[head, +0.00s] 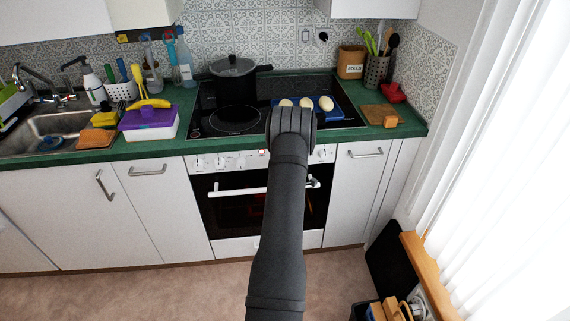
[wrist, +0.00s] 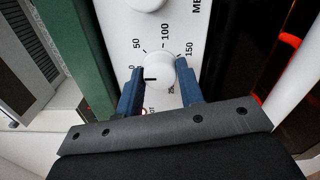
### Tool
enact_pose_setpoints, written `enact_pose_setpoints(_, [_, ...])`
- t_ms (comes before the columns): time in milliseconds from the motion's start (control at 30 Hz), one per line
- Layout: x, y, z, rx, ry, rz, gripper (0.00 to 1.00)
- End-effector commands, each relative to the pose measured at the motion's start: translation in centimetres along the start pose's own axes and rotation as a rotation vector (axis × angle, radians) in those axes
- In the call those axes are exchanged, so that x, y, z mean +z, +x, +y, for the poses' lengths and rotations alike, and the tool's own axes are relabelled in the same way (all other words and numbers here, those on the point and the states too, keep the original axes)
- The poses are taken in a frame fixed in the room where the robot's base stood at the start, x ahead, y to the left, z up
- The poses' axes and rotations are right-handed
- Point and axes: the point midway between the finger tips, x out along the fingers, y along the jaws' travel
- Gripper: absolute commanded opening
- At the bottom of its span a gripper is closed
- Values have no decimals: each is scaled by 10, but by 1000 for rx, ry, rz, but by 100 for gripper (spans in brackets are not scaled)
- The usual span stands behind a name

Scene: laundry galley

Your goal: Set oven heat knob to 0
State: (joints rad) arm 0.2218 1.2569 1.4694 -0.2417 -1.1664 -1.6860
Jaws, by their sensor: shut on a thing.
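The oven heat knob (wrist: 158,66) is a round white dial on the white oven panel, with 0, 50, 100 and 150 printed around it. Its black pointer line is toward the left in the wrist view, close to the 0 side; the exact alignment is hard to tell. My gripper (wrist: 160,76) has its two blue fingers on either side of the knob, shut on it. In the head view my arm hides the knob and fingers, in front of the oven's control panel (head: 219,162).
The oven door handle (head: 238,191) sticks out below the panel. Above are the hob with a black pot (head: 233,76) and a blue tray (head: 337,115) with several pale oval items. Another white knob (wrist: 147,4) is near the held one. The floor in front is clear.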

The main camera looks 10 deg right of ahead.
Motion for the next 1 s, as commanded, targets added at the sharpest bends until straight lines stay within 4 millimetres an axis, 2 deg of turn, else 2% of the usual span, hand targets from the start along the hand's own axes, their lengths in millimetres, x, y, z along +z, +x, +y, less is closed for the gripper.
enact_pose_setpoints(33, [0, 0, 0, -1, 0, 1, 12])
enact_pose_setpoints(67, [0, 0, 0, -1, 0, 1, 40])
enact_pose_setpoints(133, [0, 0, 0, -1, 0, 0, 54])
enact_pose_setpoints(167, [0, 0, 0, -1, 0, 0, 56])
enact_pose_setpoints(433, [0, -1, 0, -1, 0, 0, 56])
enact_pose_setpoints(567, [0, -9, -1, -2, 1, 0, 56])
enact_pose_setpoints(767, [0, -46, -1, -4, 1, 0, 56])
enact_pose_setpoints(1000, [0, -106, -1, -4, 1, 0, 56])
